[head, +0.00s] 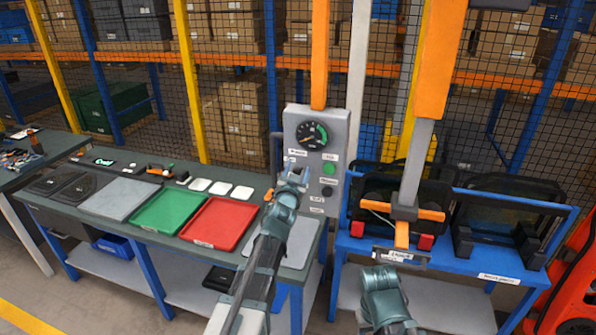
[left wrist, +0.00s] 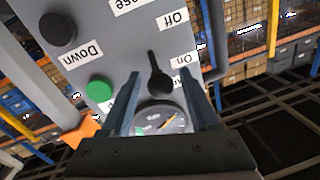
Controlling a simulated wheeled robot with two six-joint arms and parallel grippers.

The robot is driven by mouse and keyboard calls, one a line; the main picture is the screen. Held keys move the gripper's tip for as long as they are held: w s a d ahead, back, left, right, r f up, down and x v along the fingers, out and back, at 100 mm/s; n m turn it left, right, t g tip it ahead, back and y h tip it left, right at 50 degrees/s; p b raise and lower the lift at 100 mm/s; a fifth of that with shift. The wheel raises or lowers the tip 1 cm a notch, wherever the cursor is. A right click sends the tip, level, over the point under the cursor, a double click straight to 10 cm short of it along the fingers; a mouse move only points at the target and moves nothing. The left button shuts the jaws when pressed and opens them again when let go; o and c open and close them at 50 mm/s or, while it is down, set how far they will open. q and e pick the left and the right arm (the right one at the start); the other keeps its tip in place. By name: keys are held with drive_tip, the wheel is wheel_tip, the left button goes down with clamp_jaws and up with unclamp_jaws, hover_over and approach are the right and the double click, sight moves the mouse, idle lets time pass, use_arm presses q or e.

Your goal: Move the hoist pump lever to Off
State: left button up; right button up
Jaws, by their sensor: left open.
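The grey hoist pump panel (head: 303,153) stands in the middle of the head view. Its black lever (left wrist: 158,78) shows in the left wrist view, beside an "On" label (left wrist: 185,59) and below an "Off" label (left wrist: 174,20). My left gripper (head: 292,175) is in front of the panel and partly covers it. In the left wrist view my left gripper (left wrist: 166,85) is open, one finger on each side of the lever, with gaps visible. I cannot tell the lever's exact setting. My right arm shows at the bottom of the head view; its jaws are not clear.
The panel carries a gauge (head: 311,134), a green button (head: 329,168) and a dark button (head: 327,191). A workbench with a green tray (head: 166,214) and red tray (head: 219,223) stands left. The orange and grey hoist (head: 418,165) hangs over a blue stand (head: 463,263) at right.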

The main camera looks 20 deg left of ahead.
use_arm(q)
clamp_jaws()
idle(1.4)
